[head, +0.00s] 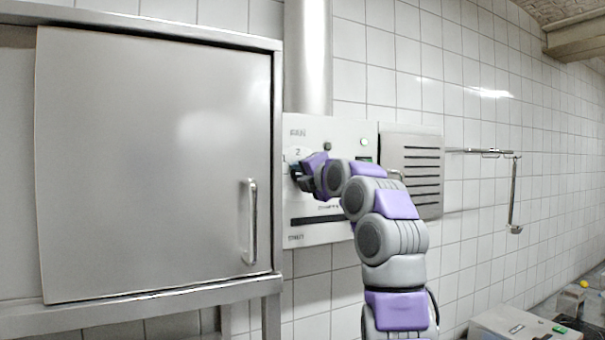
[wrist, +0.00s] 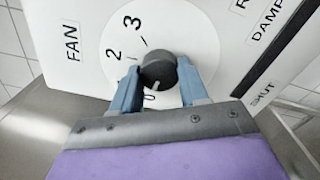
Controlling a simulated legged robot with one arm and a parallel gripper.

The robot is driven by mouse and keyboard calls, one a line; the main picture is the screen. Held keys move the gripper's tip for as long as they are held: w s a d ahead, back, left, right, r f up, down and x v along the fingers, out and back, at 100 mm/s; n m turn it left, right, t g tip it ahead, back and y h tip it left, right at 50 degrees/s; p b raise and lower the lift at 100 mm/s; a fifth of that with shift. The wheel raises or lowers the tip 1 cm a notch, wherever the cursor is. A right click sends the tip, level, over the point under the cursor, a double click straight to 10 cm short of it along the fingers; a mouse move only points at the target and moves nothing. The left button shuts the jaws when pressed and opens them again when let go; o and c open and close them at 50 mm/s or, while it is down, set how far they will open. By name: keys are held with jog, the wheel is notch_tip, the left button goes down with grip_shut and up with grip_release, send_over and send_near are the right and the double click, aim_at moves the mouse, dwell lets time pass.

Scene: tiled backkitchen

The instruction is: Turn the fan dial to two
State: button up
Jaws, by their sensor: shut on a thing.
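The fan dial (wrist: 158,68) is a dark round knob on a white disc marked with numbers, beside the word FAN. The numbers 3, 2 and 0 show; 1 is not visible, perhaps behind a finger. The white mark on the dial points down toward the 0. My gripper (wrist: 160,75) has its two blue fingers on either side of the dial and is shut on it. In the head view my gripper (head: 298,173) is at the left part of the white control panel (head: 345,225), and my gripper and arm hide the dial there.
A closed steel cabinet (head: 150,160) with a vertical handle stands close on the left of the panel. A louvred vent (head: 412,170) and a wall rail (head: 485,151) are to the right. A steel pipe (head: 307,60) rises above the panel. A grey box (head: 525,325) sits low at right.

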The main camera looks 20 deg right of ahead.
jog(key=m, duration=0.4)
jog(key=m+b, duration=0.1)
jog(key=m, duration=0.7)
jog(key=shift+w+f, duration=0.15)
jog(key=shift+f, duration=0.15)
jog(key=shift+d+m+b, duration=0.1)
jog(key=shift+m+b, duration=0.2)
jog(key=shift+m, duration=0.9)
jog(key=shift+r+m, duration=0.1)
jog(key=shift+m, duration=0.7)
